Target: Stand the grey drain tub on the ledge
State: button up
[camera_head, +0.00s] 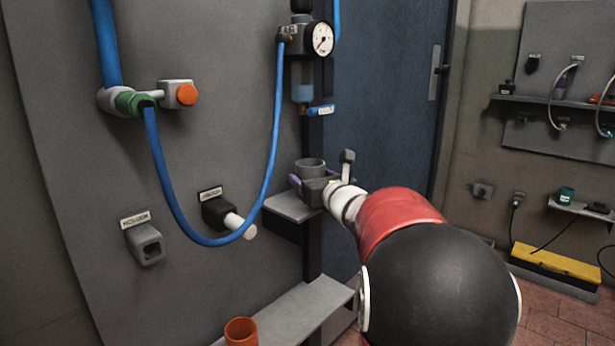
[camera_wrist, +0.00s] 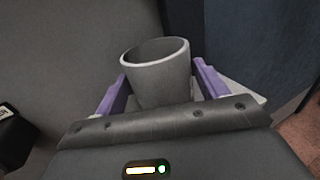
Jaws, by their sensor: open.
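The grey drain tub (camera_head: 310,167) stands upright on the small grey ledge (camera_head: 286,208) below the gauge unit. It also shows in the wrist view (camera_wrist: 158,75), empty as far as I can see into it. My gripper (camera_head: 308,182) is at the tub with its fingers apart. In the wrist view the purple fingers (camera_wrist: 158,88) lie on either side of the tub, with a visible gap at the right finger. The ledge shows behind the right finger in the wrist view (camera_wrist: 245,97). The tub's base is hidden by my gripper.
A blue hose (camera_head: 190,232) loops left of the ledge. A holder (camera_head: 146,244) and a black fitting with a white peg (camera_head: 222,214) sit on the panel. An orange cup (camera_head: 241,332) stands on the lower shelf (camera_head: 290,308). A pressure gauge (camera_head: 320,39) hangs above.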

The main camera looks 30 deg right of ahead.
jog(key=s, duration=0.8)
jog(key=shift+s+a, duration=0.15)
jog(key=shift+s, duration=0.15)
jog(key=shift+s, duration=0.1)
